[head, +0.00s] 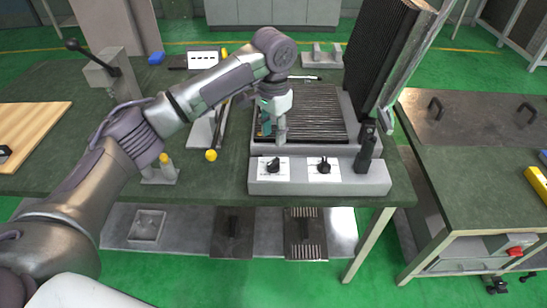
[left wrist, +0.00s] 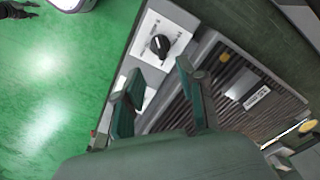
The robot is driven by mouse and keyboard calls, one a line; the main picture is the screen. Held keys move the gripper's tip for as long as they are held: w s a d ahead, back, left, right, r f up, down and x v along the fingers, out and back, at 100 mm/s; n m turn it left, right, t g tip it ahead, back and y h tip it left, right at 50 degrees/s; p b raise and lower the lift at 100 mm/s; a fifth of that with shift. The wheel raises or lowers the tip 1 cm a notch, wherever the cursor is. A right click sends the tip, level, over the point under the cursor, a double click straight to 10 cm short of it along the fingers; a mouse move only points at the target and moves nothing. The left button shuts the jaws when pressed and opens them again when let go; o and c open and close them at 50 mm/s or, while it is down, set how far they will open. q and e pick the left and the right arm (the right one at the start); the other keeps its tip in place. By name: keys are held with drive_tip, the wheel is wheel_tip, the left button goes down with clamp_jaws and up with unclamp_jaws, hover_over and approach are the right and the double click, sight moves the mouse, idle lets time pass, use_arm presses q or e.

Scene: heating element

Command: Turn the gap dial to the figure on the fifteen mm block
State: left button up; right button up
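Two black dials on white labels sit on the grey front panel of the machine: a left dial (head: 273,165) and a right dial (head: 323,165). Their printed figures are too small to read. My left gripper (head: 273,128) hangs above the machine, behind and above the left dial. In the left wrist view its fingers (left wrist: 158,72) are apart with nothing between them. One dial (left wrist: 160,45) shows just beyond the fingertips; a finger partly covers the other label. A small block with a white label (left wrist: 257,97) lies on the ribbed plate; its print is unreadable. My right gripper is out of view.
The ribbed plate (head: 318,120) lies behind the panel, with a raised black ribbed lid (head: 380,50) at its right rear. A black upright handle (head: 366,148) stands at the panel's right end. A yellow ball (head: 211,155) is left of the machine.

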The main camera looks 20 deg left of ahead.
sight(273, 161)
use_arm(q)
wheel_tip(273, 161, down, 10)
drive_tip(key=shift+r+p, duration=0.1)
drive_tip(key=shift+p, duration=0.25)
drive_tip(key=shift+c, duration=0.2)
clamp_jaws()
